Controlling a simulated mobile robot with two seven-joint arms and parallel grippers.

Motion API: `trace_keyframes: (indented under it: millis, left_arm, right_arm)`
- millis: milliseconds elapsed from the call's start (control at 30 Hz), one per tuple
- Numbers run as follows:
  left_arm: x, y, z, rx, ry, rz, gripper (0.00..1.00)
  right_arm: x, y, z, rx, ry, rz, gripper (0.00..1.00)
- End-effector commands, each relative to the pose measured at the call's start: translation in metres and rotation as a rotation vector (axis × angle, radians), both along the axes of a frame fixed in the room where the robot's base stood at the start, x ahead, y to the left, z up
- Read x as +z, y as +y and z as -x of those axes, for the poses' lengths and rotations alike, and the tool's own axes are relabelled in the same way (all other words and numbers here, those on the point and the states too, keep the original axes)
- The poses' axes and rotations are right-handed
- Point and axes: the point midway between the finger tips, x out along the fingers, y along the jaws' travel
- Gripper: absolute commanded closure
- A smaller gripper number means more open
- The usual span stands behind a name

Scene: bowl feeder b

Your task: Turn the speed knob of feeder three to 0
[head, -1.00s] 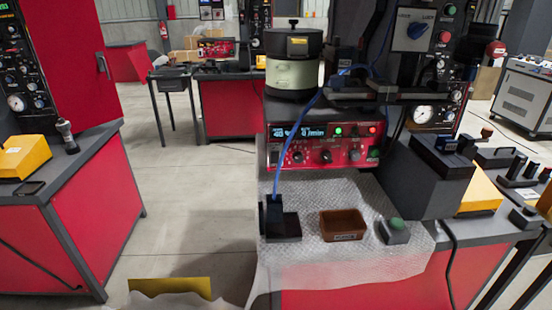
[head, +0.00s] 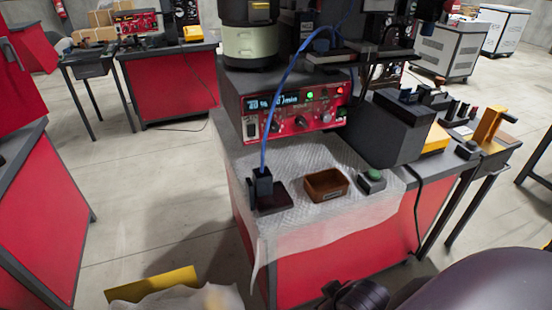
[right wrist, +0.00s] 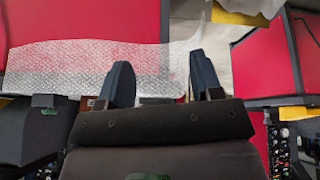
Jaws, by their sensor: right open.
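The nearest feeder has a red control panel (head: 318,113) with a lit blue display (head: 272,103), green and red lights, and dark knobs. One larger knob (head: 302,122) sits near the panel's middle; its pointer setting is too small to read. No feeder number is readable. A pale green bowl unit (head: 250,45) stands above the panel. My right gripper (right wrist: 163,62) is open and empty in the right wrist view, its two dark fingers apart over the bench area. My right arm shows at the bottom right of the head view, well below the panel. My left gripper is not in view.
Bubble wrap (head: 225,165) covers the bench before the panel. On it are a black block with a blue cable (head: 270,193), a brown tray (head: 326,185) and a green-button box (head: 372,180). A dark grey box (head: 385,125) stands right of the panel. Another red panel (head: 137,22) is at the back left.

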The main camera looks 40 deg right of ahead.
Motion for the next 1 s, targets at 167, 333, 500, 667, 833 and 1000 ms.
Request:
trace_keyframes:
  millis: [167, 333, 500, 667, 833, 1000]
  left_arm:
    - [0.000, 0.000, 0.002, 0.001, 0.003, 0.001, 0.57]
    - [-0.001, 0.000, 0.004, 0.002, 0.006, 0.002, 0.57]
    - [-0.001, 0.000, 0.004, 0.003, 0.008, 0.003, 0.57]
    - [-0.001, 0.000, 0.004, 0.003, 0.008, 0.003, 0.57]
    - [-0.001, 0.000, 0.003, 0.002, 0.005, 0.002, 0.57]
    - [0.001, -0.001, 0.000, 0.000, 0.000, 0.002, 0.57]
  right_arm:
    - [0.016, -0.015, -0.021, -0.056, -0.017, 0.032, 0.40]
    - [0.023, -0.031, -0.053, -0.105, -0.102, 0.059, 0.40]
    - [0.031, -0.048, -0.093, -0.147, -0.226, 0.083, 0.40]
    - [0.047, -0.069, -0.146, -0.184, -0.401, 0.100, 0.40]
    - [0.085, -0.098, -0.224, -0.205, -0.680, 0.104, 0.40]
    - [0.132, -0.118, -0.289, -0.186, -0.939, 0.077, 0.40]
